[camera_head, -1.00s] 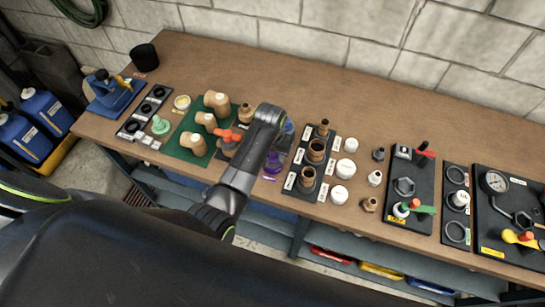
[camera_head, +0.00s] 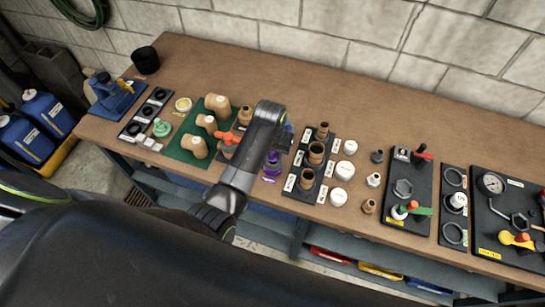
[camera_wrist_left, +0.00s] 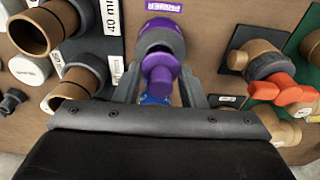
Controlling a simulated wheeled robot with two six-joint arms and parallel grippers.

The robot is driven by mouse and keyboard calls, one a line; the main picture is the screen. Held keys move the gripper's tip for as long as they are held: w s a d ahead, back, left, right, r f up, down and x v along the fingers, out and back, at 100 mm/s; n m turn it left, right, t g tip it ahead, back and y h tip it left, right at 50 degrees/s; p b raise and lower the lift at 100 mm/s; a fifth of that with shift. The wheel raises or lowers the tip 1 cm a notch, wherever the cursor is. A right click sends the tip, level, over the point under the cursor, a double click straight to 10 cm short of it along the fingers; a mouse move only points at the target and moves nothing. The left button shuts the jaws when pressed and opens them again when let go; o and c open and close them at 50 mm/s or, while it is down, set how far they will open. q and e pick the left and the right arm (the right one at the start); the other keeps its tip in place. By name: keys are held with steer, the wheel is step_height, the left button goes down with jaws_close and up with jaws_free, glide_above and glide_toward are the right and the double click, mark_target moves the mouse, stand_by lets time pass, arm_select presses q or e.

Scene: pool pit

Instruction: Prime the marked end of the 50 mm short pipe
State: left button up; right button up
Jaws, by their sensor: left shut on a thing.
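My left gripper (camera_wrist_left: 158,92) is shut on a purple piece (camera_wrist_left: 160,72), which stands between its fingers. A grey and purple round container (camera_wrist_left: 160,36) is just beyond it, by an upside-down purple label. In the head view my forearm hides the fingertips, and some purple (camera_head: 271,166) shows beside it. Short brown pipes (camera_head: 308,179) stand in a dark labelled rack to the right. A label by them in the wrist view reads about "40"; I cannot tell which is the 50 mm pipe or see a mark on it. My right gripper is not in view.
Orange-handled valve (camera_head: 229,137) and brown fittings on a green mat (camera_head: 187,151) are to the left. White caps (camera_head: 345,169) stand right of the rack. The rear bench top (camera_head: 240,70) is clear.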

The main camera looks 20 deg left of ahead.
arm_select(q)
steer(key=shift+r, duration=2.6)
